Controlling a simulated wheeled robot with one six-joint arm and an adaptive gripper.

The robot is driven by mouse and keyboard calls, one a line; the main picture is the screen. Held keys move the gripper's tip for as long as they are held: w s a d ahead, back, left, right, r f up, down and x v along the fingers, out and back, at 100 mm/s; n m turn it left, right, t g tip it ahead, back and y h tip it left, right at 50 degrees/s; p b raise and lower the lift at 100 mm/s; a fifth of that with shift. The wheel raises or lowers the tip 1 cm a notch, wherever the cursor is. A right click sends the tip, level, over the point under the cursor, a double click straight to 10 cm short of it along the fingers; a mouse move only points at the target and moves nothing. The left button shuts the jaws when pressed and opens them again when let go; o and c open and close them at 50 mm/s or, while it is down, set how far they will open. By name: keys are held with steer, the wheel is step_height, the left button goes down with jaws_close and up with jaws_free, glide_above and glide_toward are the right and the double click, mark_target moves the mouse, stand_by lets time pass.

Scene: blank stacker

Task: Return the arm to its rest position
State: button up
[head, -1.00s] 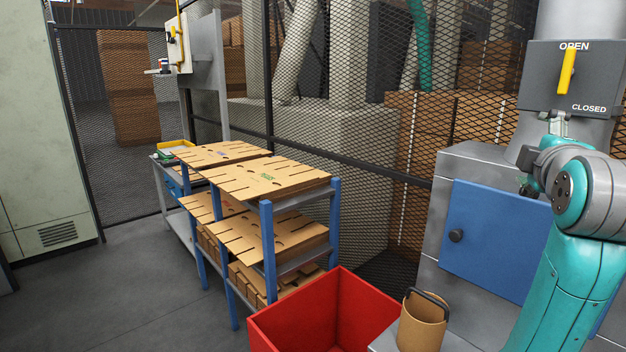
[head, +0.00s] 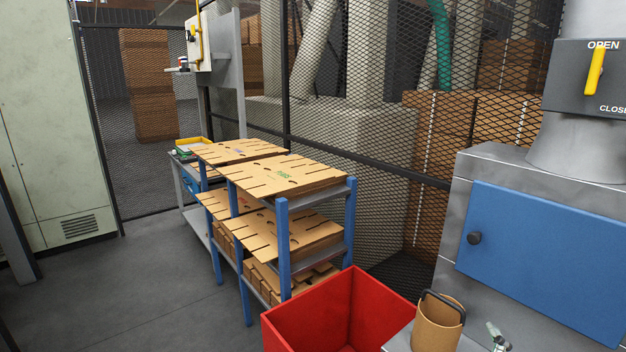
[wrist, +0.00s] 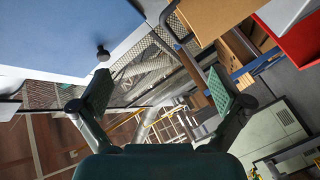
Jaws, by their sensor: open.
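My gripper shows in the wrist view (wrist: 158,92), with its two green-padded fingers wide apart and nothing between them. In the head view only a small part of my gripper (head: 498,338) shows at the bottom edge, right of the brown bucket (head: 437,325). The rest of my arm is out of the head view. The grey box with the yellow lever (head: 594,72) is at the upper right, with the lever upright near OPEN. My gripper is well below it and apart from it.
A blue door (head: 545,262) with a black knob is on the grey machine at right. A red bin (head: 300,318) stands at bottom centre. A blue rack (head: 283,245) holds flat cardboard blanks. A mesh fence (head: 375,130) runs behind. The floor at left is clear.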

steer(key=s+a+f+m+y, duration=0.15)
steer(key=s+a+f, duration=0.25)
steer(key=s+f, duration=0.4)
steer(key=s+a+f+m+y, duration=0.1)
steer(key=s+a+f+m, duration=0.15)
steer(key=s+f, duration=0.6)
steer(key=s+a+m, duration=0.2)
steer(key=s, duration=1)
steer(key=s+a+r+m+g+y, duration=0.1)
steer(key=s+a+m, duration=0.1)
steer(key=s, duration=1.1)
steer(key=shift+r, duration=0.3)
steer(key=shift+a+y, duration=0.1)
steer(key=shift+y, duration=0.15)
